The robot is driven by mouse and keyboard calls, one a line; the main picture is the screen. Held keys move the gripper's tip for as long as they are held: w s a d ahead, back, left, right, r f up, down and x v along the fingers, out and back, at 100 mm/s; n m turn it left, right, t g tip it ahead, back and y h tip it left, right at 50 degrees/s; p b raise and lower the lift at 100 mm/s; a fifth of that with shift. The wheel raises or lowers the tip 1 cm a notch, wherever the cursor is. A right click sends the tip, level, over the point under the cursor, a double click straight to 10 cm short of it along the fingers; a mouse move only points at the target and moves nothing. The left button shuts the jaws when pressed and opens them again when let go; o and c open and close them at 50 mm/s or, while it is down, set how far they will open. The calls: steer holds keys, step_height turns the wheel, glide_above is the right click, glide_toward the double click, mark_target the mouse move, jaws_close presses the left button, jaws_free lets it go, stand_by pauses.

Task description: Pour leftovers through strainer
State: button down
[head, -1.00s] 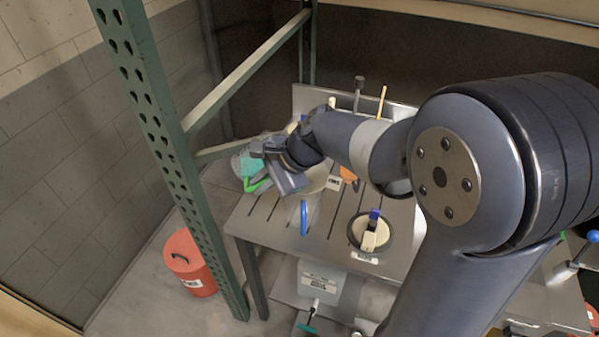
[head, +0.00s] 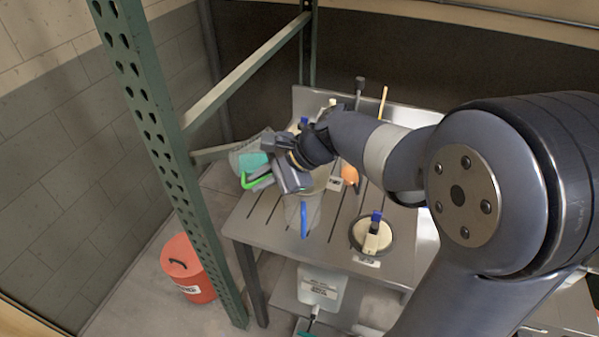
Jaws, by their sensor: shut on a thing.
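My gripper (head: 268,166) is above the left end of the steel table (head: 262,222). It is shut on a translucent pitcher (head: 243,150) with a green handle, tilted, with teal showing at its side. A clear jug with a blue handle (head: 304,218) stands on the table below my gripper. A pale round rim (head: 322,178) shows partly behind my gripper; I cannot tell whether it is the strainer. The pitcher's mouth and any flow from it are hard to make out.
A round cream-coloured container (head: 371,240) with a blue-ended brush on it stands to the right. An orange item (head: 349,174) is behind. A green perforated post (head: 165,150) rises at left, near a red lidded bucket (head: 187,270). A white jug (head: 320,285) sits below the table.

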steer(key=shift+d+f+y+b, duration=0.25)
steer(key=shift+y+b, duration=0.45)
steer(key=shift+b, duration=0.95)
steer(key=shift+w+d+r+y+b, duration=0.1)
steer(key=shift+d+r+y+b, duration=0.1)
steer(key=shift+d+y+b, duration=0.3)
steer(key=shift+w+d+r+y+b, duration=0.1)
steer(key=shift+d+r+y+b, duration=0.05)
steer(key=shift+d+y+b, duration=0.3)
stand_by(1.2)
steer(key=shift+d+r+y+b, duration=0.3)
steer(key=shift+y+b, duration=0.2)
steer(key=shift+y, duration=0.15)
stand_by(0.9)
